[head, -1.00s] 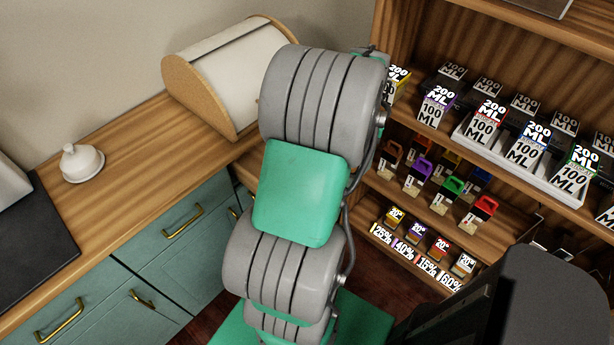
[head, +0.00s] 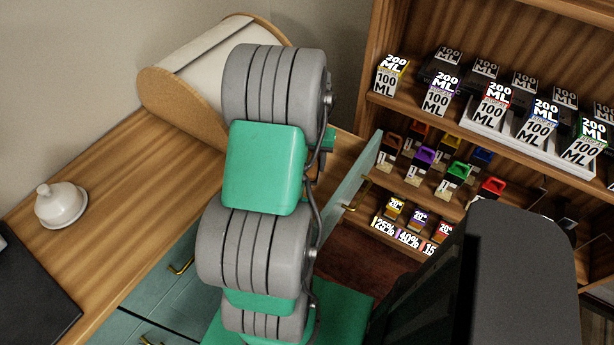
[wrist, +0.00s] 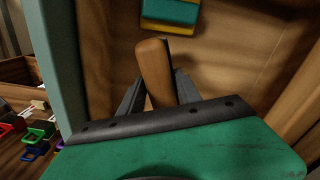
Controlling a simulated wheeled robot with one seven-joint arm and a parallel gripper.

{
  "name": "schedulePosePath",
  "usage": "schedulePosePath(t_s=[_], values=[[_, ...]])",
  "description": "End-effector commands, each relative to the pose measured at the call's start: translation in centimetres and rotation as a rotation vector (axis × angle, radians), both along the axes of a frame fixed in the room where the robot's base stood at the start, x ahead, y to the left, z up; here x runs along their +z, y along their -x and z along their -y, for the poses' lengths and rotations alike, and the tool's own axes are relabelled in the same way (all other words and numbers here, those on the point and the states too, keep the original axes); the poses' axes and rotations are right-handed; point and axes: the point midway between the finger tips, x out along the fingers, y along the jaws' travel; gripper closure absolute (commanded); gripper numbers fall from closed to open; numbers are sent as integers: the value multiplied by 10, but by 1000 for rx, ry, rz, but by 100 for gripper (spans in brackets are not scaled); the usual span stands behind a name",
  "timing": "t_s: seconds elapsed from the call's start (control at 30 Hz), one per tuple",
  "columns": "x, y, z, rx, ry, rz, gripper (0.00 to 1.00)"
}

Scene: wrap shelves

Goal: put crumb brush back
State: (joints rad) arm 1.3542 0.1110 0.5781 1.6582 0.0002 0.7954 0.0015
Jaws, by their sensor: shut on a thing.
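In the wrist view my gripper (wrist: 158,88) is shut on a round wooden handle (wrist: 153,66), which I take to be the crumb brush's. Its rounded end points away, up in the picture, and dark fingers lie on both sides. Bristles and brush head do not show. Beyond the handle is a wooden surface (wrist: 235,62) with a teal and yellow block (wrist: 170,14) at the top edge. In the head view my arm hides the gripper and brush.
An open teal cabinet door (head: 352,190) stands right of my arm; a teal panel (wrist: 52,60) lines the wrist view's left. The shelf rack (head: 400,112) holds several labelled boxes. The counter (head: 130,185) carries a bread box (head: 160,105) and a white lidded dish (head: 62,205).

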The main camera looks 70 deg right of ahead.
Motion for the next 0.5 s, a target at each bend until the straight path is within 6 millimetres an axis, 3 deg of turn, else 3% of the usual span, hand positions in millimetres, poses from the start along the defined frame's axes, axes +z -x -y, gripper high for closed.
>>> schedulePosePath(t_s=[0.33,0.5], values=[[-56,1,0,-2,-1,0,98],[-61,0,2,-1,4,1,98]])
